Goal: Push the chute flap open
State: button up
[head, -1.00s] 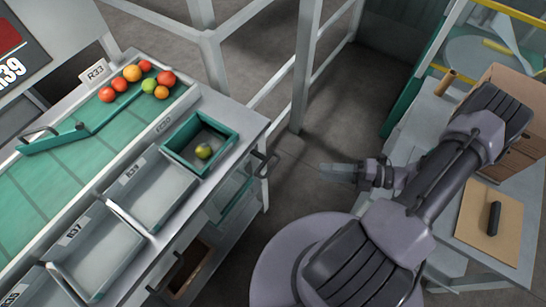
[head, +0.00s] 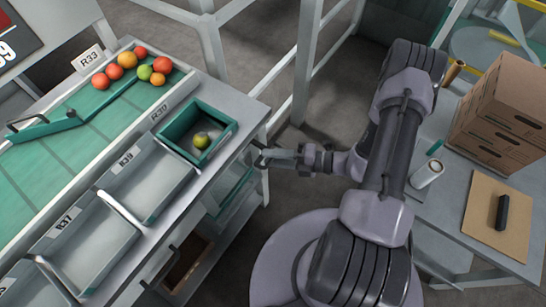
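No part is plainly marked as the chute flap. A teal-rimmed square bin (head: 228,127) at the right end of the sorting bench holds one green-yellow tomato (head: 201,140). Below it, a pale green panel (head: 232,188) shows on the bench's side; I cannot tell if this is the flap. A dark handle stands out from the bench's right side, now largely overlapped by my gripper. My gripper (head: 266,157) is level at that side, its fingertips at or very near the handle. I cannot tell contact or the finger gap.
A green belt (head: 45,165) carries several tomatoes (head: 130,60) beside a green diverter arm (head: 45,128). Grey trays (head: 145,185) line the bench front. A white post (head: 305,70) stands behind my gripper. At right, a table (head: 440,225) holds cartons (head: 505,105) and a white roll (head: 427,173).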

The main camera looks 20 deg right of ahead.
grip_shut()
dwell(1.4)
